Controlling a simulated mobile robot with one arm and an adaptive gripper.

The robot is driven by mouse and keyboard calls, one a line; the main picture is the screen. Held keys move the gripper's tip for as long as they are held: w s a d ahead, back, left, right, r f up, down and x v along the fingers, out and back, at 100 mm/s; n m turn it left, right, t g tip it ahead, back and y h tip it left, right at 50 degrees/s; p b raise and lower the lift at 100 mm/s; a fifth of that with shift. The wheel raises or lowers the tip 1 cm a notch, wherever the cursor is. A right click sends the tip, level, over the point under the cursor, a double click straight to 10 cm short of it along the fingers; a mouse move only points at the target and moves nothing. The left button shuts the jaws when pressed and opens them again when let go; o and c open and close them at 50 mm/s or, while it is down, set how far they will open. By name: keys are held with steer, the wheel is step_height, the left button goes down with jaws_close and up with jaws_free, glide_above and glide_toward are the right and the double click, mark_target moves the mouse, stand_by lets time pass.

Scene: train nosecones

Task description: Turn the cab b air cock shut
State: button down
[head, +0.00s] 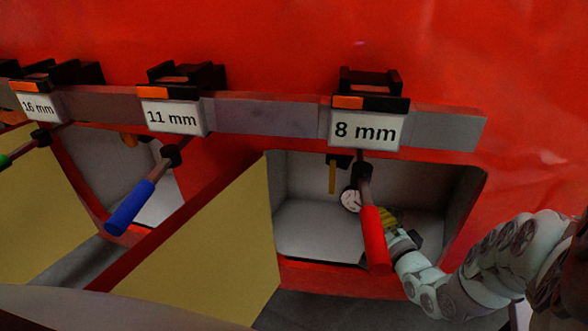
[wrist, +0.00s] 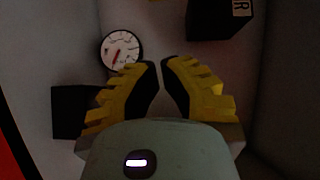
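In the head view, a yellow lever (head: 332,177) hangs straight down from a dark fitting at the top of the right-hand compartment. It looks like the air cock handle, but no cab label is readable. My gripper (head: 384,218) is inside this compartment, below and right of the lever and apart from it, partly hidden behind a red-handled tool. In the wrist view, my gripper (wrist: 161,64) has its yellow fingers parted by a narrow gap with nothing between them. A black block (wrist: 215,20) with a label ending in "R" is at the upper right.
A round gauge (head: 351,199) is beside my gripper; it also shows in the wrist view (wrist: 121,50). The red-handled tool (head: 373,238) hangs under the 8 mm sign (head: 365,128) across the opening. A yellow panel (head: 215,250) stands left. A blue-handled tool (head: 130,207) hangs further left.

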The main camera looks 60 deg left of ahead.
mark_target(334, 175)
steer(key=a+b, duration=0.4)
steer(key=a, duration=0.8)
steer(key=shift+w+r, duration=0.25)
steer(key=shift+r, duration=0.15)
steer(key=shift+f, duration=0.15)
steer(key=b, duration=0.2)
steer(key=shift+s+a+f+m+y+b, duration=0.15)
steer(key=shift+s+a+m+y+b, duration=0.15)
steer(key=shift+a+m+b, duration=0.1)
